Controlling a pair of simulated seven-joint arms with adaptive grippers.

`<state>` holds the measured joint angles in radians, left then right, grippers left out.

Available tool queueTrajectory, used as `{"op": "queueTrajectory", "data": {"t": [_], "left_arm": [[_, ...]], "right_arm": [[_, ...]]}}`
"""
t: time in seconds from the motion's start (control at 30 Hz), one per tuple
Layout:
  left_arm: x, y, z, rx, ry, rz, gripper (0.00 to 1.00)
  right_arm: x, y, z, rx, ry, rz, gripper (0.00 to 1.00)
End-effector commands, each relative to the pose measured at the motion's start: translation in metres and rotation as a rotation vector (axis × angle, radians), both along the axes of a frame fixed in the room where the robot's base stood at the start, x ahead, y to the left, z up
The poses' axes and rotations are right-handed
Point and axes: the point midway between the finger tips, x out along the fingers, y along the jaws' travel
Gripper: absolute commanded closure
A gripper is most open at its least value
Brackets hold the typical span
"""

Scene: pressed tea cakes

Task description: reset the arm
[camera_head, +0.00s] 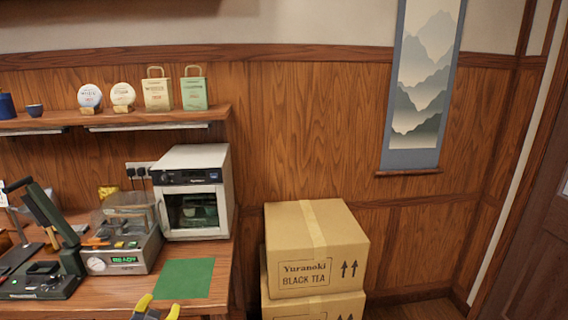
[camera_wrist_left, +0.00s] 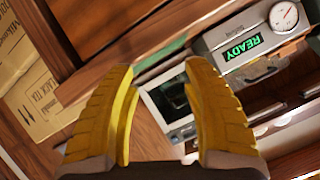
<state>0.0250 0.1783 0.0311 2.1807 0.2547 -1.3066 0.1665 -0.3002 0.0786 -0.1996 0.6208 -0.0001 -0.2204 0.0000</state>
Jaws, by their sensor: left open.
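My left gripper (camera_head: 157,308) shows at the bottom edge of the head view, its yellow fingertips spread near the front edge of the bench. In the left wrist view the same gripper (camera_wrist_left: 160,100) has its two yellow fingers wide apart with nothing between them. The green mat (camera_head: 184,279) lies bare on the bench just beyond the fingertips. My right gripper does not show in either view.
On the wooden bench (camera_head: 112,295) stand a press machine (camera_head: 122,262) reading READY, a white oven-like unit (camera_head: 194,170) and a black-based lever device (camera_head: 40,287). Stacked cartons (camera_head: 314,245) stand on the floor to the right. A shelf (camera_head: 110,117) holds bags and tea cakes.

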Motion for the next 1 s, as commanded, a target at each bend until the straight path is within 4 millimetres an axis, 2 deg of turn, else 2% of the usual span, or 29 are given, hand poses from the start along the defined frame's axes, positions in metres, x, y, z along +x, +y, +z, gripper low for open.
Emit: {"op": "queueTrajectory", "data": {"t": [0.03, 0.2, 0.3, 0.4, 0.7, 1.0], "left_arm": [[-0.024, -0.005, -0.020, 0.032, 0.050, -0.005, 0.51], [-0.101, -0.016, -0.069, 0.146, 0.205, -0.026, 0.51], [-0.146, -0.021, -0.090, 0.207, 0.291, -0.038, 0.51], [-0.181, -0.024, -0.102, 0.252, 0.355, -0.048, 0.51], [-0.248, -0.028, -0.117, 0.333, 0.480, -0.071, 0.51], [-0.295, -0.031, -0.125, 0.384, 0.569, -0.091, 0.51]], "right_arm": [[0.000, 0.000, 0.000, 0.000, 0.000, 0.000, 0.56], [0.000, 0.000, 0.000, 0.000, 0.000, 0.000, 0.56], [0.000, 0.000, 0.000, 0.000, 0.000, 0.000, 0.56], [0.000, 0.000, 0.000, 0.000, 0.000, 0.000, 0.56], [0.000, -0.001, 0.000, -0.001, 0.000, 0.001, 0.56], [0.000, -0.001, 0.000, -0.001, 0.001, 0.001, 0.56]]}}
